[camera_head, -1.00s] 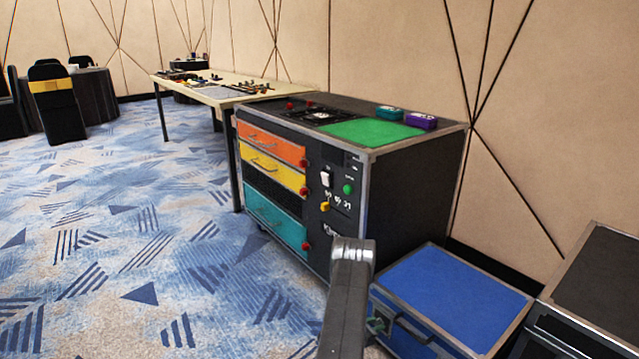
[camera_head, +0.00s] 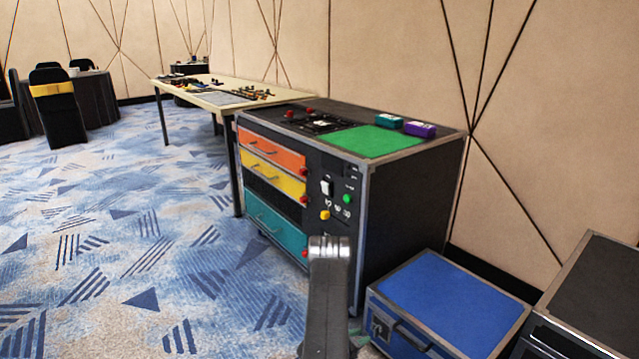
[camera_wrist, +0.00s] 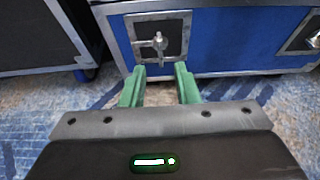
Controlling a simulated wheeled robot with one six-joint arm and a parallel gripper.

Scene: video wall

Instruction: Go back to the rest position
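My gripper (camera_wrist: 159,88) shows in the wrist view with two green fingers spread apart and nothing between them. It points toward the lower front of a blue case (camera_wrist: 215,35) with a metal latch plate (camera_wrist: 158,38), and appears apart from it. In the head view my arm rises at the bottom middle, in front of the black cabinet. The gripper itself is mostly hidden there behind my arm, with only a bit of green showing beside the blue case (camera_head: 450,300).
The black cabinet (camera_head: 410,200) has orange (camera_head: 272,147), yellow (camera_head: 274,176) and teal (camera_head: 275,226) drawers, all seemingly shut. A dark case (camera_head: 595,290) stands at the right. A long table (camera_head: 215,97) stands behind. Carpet at the left (camera_head: 120,220) is clear.

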